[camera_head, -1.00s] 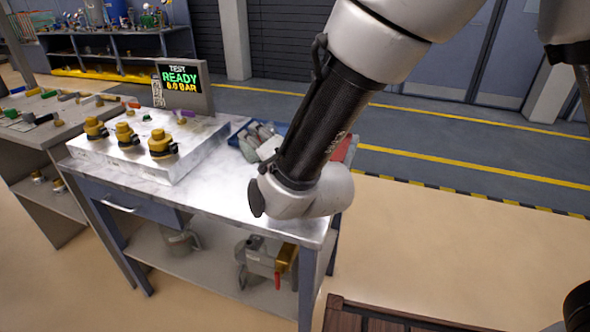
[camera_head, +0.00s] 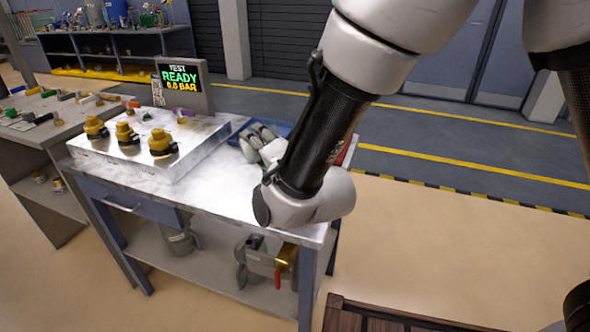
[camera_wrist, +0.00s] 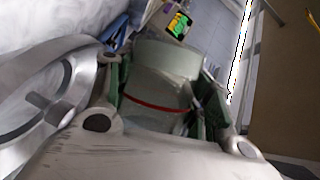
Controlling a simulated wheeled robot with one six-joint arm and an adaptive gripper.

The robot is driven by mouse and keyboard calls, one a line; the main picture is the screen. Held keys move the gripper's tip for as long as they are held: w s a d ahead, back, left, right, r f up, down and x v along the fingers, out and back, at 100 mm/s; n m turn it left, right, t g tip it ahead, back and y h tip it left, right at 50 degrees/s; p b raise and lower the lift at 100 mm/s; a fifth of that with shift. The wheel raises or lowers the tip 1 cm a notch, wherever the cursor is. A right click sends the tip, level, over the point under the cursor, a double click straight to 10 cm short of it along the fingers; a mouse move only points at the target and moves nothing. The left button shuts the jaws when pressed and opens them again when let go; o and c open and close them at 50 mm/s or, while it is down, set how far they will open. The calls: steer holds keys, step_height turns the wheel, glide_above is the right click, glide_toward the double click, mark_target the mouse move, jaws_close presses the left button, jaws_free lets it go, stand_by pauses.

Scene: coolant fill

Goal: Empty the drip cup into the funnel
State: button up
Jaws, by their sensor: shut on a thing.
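My gripper (camera_wrist: 160,105) is shut on a grey-green cup (camera_wrist: 165,62) with a red line around it, taken to be the drip cup. The fingers press on both sides of it. The cup's inside is hidden in the wrist view. In the head view my gripper (camera_head: 264,143) is partly hidden behind my wrist, near the blue tray (camera_head: 283,128) at the back right of the bench. I cannot make out the cup there. A shiny round metal rim with a bar across it (camera_wrist: 60,105) shows at the left of the wrist view; I cannot tell whether it is the funnel.
A metal block (camera_head: 200,150) with several yellow-and-black fittings stands on the bench (camera_head: 225,190) at left. A display (camera_head: 182,88) reading "TEST READY 6.0 BAR" stands behind it. The lower shelf holds a grey vessel (camera_head: 180,240) and a red-handled fitting (camera_head: 287,260). Bench front is clear.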

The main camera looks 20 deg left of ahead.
steer(key=shift+w+d+r+m+y, duration=0.15)
steer(key=shift+d+r+m, duration=0.05)
steer(key=shift+d+m, duration=0.2)
steer(key=shift+w+d+r+m+y, duration=0.15)
steer(key=shift+d+m, duration=0.1)
steer(key=shift+m, duration=0.15)
stand_by(0.8)
steer(key=shift+w+d+f+m+t+y+p, duration=0.1)
steer(key=shift+d+f+m+t+y+p, duration=0.2)
steer(key=shift+m, duration=0.5)
stand_by(0.5)
